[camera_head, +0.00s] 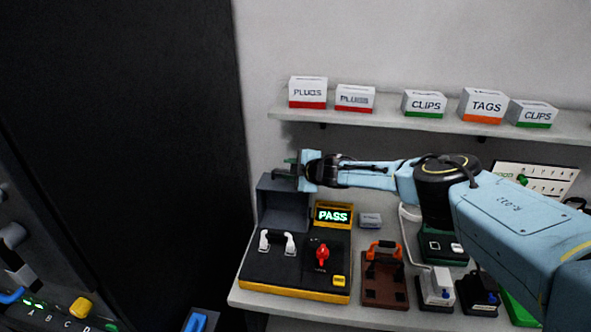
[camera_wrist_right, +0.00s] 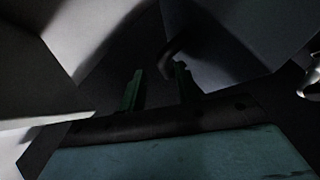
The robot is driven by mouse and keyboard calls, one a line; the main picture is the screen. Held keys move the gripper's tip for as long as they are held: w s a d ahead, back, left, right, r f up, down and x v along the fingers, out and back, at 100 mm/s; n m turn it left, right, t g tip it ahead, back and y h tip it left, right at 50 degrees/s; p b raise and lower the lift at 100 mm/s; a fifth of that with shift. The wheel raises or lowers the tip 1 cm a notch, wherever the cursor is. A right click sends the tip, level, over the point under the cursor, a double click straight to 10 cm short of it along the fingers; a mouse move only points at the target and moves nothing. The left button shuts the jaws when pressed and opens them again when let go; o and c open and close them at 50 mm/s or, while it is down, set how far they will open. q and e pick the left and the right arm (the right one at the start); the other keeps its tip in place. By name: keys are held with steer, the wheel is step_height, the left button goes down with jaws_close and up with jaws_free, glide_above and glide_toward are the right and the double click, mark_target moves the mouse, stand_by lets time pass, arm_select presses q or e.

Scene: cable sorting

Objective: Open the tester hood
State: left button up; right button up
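The tester (camera_head: 318,279) is a black box with a yellow front edge on the bench at the left. Its dark grey hood (camera_head: 284,209) stands raised at the back, uncovering white clips and a red part on the deck. My right gripper (camera_head: 289,167) is at the hood's top edge, its arm reaching in from the right. In the right wrist view, its two green fingers (camera_wrist_right: 160,88) stand apart. A dark curved handle (camera_wrist_right: 174,52) is by the right fingertip; I cannot tell whether they touch. My left gripper is not in view.
A PASS display (camera_head: 333,215) stands behind the tester's deck. A brown fixture with an orange handle (camera_head: 383,278) and small devices (camera_head: 436,288) are to the right. A shelf (camera_head: 390,120) with labelled boxes is above. A dark panel (camera_head: 120,150) is at left.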

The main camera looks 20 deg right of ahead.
steer(key=shift+s+d, duration=0.15)
steer(key=shift+s, duration=0.3)
steer(key=p+v, duration=0.1)
steer(key=v, duration=1.1)
steer(key=shift+s+r, duration=0.15)
steer(key=shift+r, duration=0.25)
